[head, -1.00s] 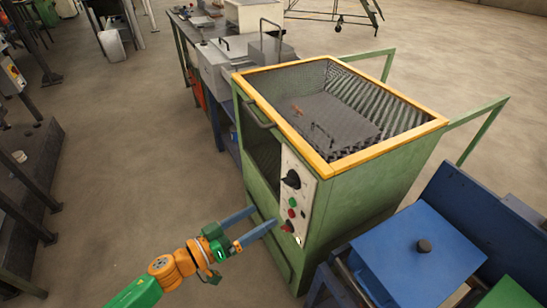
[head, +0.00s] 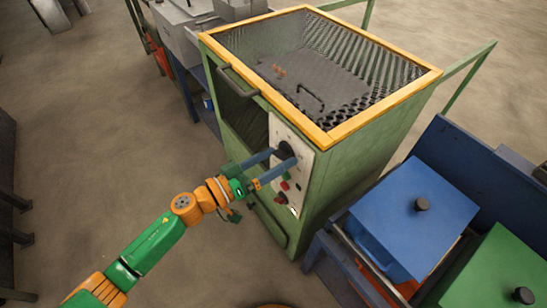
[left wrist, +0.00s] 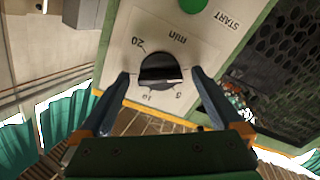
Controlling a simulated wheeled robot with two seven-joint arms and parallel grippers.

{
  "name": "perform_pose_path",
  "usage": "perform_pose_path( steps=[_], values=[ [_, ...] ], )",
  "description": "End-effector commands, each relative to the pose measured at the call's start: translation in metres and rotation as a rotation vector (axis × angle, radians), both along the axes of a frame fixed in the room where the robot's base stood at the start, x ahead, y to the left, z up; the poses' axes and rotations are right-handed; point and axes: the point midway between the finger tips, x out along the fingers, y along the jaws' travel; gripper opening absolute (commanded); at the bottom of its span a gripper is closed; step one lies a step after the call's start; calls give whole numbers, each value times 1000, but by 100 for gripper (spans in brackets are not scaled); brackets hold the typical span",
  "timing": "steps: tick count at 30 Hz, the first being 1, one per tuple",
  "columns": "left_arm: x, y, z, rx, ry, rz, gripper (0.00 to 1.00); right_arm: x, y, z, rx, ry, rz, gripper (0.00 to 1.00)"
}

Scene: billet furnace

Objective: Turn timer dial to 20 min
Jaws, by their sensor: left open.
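The black timer dial (head: 286,149) is on the white control panel (head: 296,195) of the green furnace. In the left wrist view the dial (left wrist: 160,69) shows with printed marks "20", "min", "10" and "5" around it. The panel lettering looks rotated there. My left gripper (head: 283,158) is open at the dial. In the left wrist view its two blue fingers (left wrist: 160,88) stand on either side of the dial, with gaps between. I cannot tell which mark the dial points to. My right gripper is not in view.
Below the dial are a green button, also in the left wrist view (left wrist: 194,5) near "START", and red controls (head: 281,198). The furnace has a yellow-rimmed mesh top (head: 375,122) and a handle (head: 238,80). A blue lidded bin (head: 400,220) stands at right. Floor at left is clear.

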Motion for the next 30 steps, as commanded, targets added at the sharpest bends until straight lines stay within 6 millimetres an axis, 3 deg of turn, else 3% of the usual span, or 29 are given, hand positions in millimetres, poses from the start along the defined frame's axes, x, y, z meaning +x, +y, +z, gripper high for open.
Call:
perform_pose_path(
  steps=[1,9,10,20,30],
  values=[
    [0,0,0,0,0,0,92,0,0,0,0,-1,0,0],
    [0,0,0,0,0,0,19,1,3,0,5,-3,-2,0],
    [0,0,0,0,0,0,14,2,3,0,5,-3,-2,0],
    [0,1,1,38,-52,2,14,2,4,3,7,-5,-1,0],
    [1,1,2,195,-270,1,14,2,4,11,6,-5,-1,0]
  ],
)
